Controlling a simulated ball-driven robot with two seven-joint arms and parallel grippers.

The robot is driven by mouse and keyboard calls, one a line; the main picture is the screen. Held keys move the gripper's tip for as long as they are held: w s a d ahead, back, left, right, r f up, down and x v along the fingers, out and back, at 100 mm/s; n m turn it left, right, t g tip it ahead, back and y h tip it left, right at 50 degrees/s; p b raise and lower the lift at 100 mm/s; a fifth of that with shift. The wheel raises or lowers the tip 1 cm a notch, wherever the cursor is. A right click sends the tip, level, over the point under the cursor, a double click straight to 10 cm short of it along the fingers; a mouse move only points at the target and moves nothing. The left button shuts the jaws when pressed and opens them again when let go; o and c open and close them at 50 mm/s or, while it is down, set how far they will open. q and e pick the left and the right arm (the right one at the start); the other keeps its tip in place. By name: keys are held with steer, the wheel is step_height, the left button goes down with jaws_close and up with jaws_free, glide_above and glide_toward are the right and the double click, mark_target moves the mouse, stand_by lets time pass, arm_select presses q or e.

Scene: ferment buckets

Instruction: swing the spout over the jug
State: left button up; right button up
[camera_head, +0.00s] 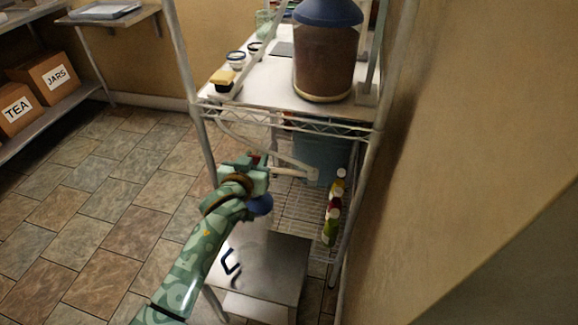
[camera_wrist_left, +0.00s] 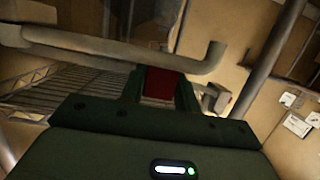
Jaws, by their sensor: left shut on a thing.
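The spout is a pale grey pipe (camera_head: 286,160) below the top shelf, with its bent end at the right, in front of a blue bucket. In the left wrist view the pipe (camera_wrist_left: 90,45) runs across just beyond the fingers. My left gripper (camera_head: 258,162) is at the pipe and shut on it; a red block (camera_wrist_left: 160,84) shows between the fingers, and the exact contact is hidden. My right gripper is not in view.
A large brown-filled vessel with a blue lid (camera_head: 325,55) stands on the white top shelf (camera_head: 262,85). The blue bucket (camera_head: 318,152) and several bottles (camera_head: 333,210) are underneath. A steel stand (camera_head: 275,250) is below. Rack posts and the right wall are close; the tiled floor at left is clear.

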arm_select(q)
steer(key=shift+s+a+y, duration=0.25)
steer(key=shift+s+y, duration=0.05)
steer(key=shift+s, duration=0.2)
steer(key=shift+s+n+y+p, duration=0.35)
steer(key=shift+s+n+y, duration=0.2)
steer(key=shift+s, duration=0.45)
